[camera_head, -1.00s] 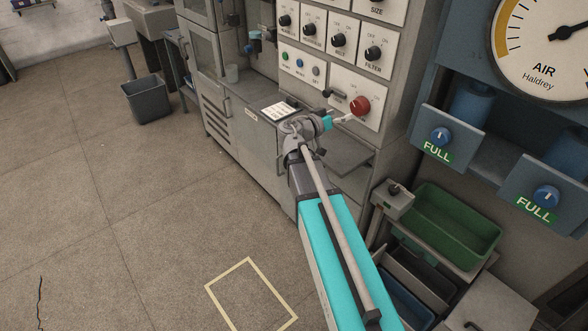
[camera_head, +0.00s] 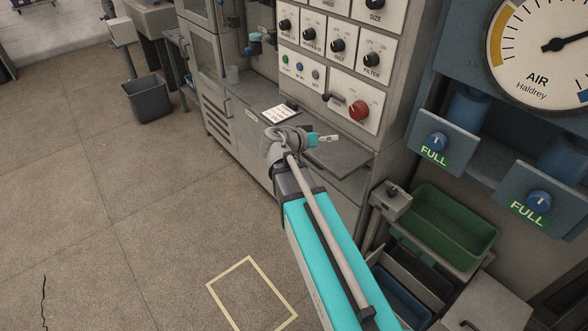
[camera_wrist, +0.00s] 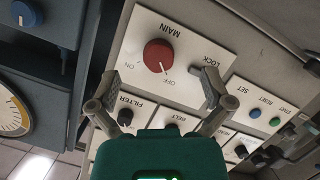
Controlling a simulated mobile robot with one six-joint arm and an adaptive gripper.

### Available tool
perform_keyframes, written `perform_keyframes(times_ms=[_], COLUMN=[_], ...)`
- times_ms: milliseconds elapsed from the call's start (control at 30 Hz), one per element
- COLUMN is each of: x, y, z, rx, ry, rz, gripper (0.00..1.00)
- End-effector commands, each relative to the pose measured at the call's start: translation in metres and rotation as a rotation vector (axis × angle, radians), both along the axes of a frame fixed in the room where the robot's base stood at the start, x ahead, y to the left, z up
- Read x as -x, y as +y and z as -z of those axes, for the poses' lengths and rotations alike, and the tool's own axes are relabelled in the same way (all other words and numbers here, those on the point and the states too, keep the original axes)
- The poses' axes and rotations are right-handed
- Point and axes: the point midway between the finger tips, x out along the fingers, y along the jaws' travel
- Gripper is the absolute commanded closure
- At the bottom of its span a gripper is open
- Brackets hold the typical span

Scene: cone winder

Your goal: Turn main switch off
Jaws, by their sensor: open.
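The main switch is a red round knob on a white panel, seen in the head view (camera_head: 359,110) and upside down in the wrist view (camera_wrist: 158,55). The panel is marked MAIN, ON and OFF. A pale line at the knob's edge points toward the OFF label. My gripper (camera_wrist: 160,84) is open, its two fingers spread on either side of the knob in the picture, with nothing between them. In the head view my gripper (camera_head: 322,139) is below and left of the knob, apart from the panel.
A dark lock handle (camera_head: 333,97) is beside the knob. Rows of black knobs (camera_head: 337,46) are above it. A grey shelf (camera_head: 340,154) juts out below the panel. Blue FULL knobs (camera_head: 437,141) and a green bin (camera_head: 452,222) are at right. The floor at left is open.

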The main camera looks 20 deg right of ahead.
Motion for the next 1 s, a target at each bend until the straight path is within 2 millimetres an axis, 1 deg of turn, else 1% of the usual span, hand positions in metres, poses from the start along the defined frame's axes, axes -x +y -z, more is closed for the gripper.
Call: perform_keyframes(times_ms=[33,467,767,1000], x=[0.004,0.026,0.041,0.054], y=[0.001,0.021,0.04,0.059], z=[-0.001,0.016,0.024,0.028], rx=[-0.023,-0.238,-0.39,-0.511], ry=[0.022,0.221,0.352,0.452], rz=[-0.002,-0.047,-0.11,-0.179], gripper=[0.0,0.0,0.0,0.0])
